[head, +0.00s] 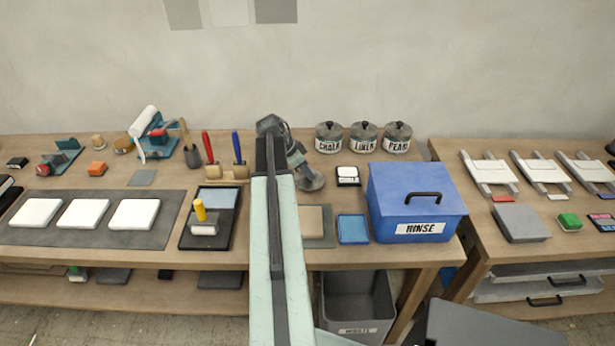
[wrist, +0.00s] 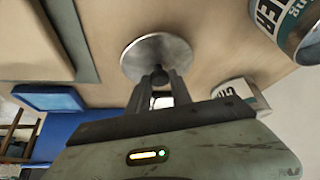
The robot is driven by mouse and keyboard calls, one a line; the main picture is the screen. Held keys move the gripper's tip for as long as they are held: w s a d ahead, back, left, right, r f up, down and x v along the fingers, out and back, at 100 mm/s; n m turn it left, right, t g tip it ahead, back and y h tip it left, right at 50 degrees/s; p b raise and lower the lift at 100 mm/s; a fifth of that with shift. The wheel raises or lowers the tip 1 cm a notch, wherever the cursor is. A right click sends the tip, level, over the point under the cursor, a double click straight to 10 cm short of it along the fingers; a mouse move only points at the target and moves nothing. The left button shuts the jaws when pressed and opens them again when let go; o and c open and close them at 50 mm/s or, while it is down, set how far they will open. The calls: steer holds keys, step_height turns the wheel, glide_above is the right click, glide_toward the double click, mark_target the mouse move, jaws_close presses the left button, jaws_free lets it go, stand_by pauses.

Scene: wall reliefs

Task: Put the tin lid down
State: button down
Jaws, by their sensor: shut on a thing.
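The tin lid (wrist: 157,58) is a round, shiny grey metal disc with a small dark knob. In the wrist view my gripper (wrist: 158,80) is shut on this knob, and the disc is beyond the fingertips against the tabletop. I cannot tell whether it touches the wood. In the head view my gripper (head: 300,165) is over the middle of the bench, and the grey lid (head: 313,182) shows at its end, partly hidden by my arm. Two label-bearing tins show in the wrist view, one at the upper right (wrist: 290,30) and one lower (wrist: 240,92).
Three lidded tins (head: 363,138) stand at the back of the bench (head: 280,258). An ink tray with a roller (head: 205,240) is left of my arm.

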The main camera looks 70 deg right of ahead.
steer(key=shift+f, duration=0.5)
steer(key=c, duration=1.6)
jaws_free()
steer(key=shift+f, duration=0.1)
steer(key=o, duration=0.5)
steer(key=shift+c, duration=0.2)
steer(key=shift+r, duration=0.2)
steer(key=shift+r+p, duration=0.25)
steer(key=shift+p, duration=0.15)
steer(key=p+v, duration=1)
steer(key=v, duration=0.1)
steer(key=shift+w+a+r, duration=0.2)
steer(key=shift+r, duration=0.05)
